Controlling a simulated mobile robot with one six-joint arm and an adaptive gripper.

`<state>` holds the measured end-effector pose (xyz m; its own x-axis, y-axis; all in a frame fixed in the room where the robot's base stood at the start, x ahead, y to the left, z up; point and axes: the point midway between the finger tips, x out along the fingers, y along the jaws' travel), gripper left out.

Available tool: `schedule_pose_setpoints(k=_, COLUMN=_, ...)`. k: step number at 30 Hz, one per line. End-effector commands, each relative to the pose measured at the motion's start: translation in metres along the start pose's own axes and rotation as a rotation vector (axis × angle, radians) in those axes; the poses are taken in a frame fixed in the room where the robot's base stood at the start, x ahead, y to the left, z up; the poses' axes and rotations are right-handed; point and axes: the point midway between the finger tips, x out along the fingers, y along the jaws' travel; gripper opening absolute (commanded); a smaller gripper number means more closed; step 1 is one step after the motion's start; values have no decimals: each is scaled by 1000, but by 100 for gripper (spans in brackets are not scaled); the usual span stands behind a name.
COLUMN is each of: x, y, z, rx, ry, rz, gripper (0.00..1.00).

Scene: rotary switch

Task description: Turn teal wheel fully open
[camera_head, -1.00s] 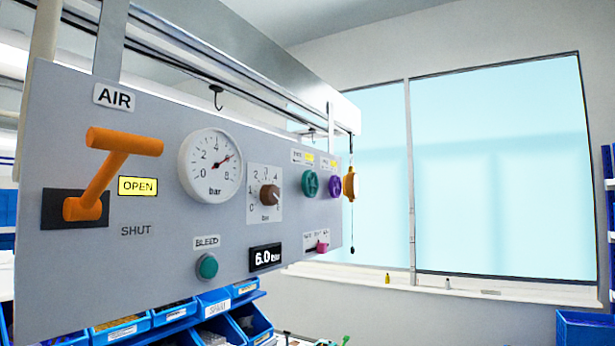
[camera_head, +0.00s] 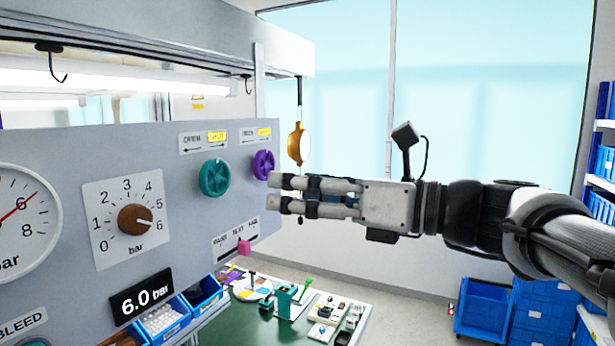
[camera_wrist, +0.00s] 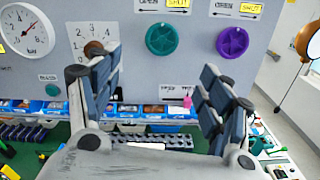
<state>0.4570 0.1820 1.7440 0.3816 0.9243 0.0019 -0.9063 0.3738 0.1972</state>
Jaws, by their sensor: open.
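The teal wheel (camera_head: 214,178) is a round spoked knob on the grey panel, under a label with an arrow and a yellow tag. It also shows in the wrist view (camera_wrist: 162,39), above the space between my fingers. My gripper (camera_head: 272,193) comes in from the right in the head view. It is to the right of the teal wheel, apart from it and empty. In the wrist view my gripper (camera_wrist: 166,85) has its two fingers spread wide, with nothing between them. The yellow tag's text is too small to read surely.
A purple wheel (camera_head: 263,165) sits just right of the teal one. A brown knob (camera_head: 134,217), a pink lever (camera_head: 244,247) and a 6.0 bar display (camera_head: 142,297) are nearby on the panel. A yellow hanging thing (camera_head: 298,144) is beyond the panel's edge. A cluttered green bench (camera_head: 262,325) lies below.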

Motion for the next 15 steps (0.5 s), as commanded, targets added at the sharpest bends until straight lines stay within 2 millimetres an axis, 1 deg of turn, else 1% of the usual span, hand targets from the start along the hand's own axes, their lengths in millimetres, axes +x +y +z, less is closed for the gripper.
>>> schedule_pose_setpoints(k=1, x=13, y=1, z=0, rx=1, ry=1, rz=6, gripper=72)
schedule_pose_setpoints(k=3, x=28, y=2, z=0, rx=1, ry=2, rz=7, gripper=72)
schedule_pose_setpoints(k=9, x=73, y=2, z=0, rx=-1, ry=3, rz=6, gripper=72)
schedule_pose_setpoints(k=15, x=111, y=1, z=0, rx=-1, ry=3, rz=4, gripper=72)
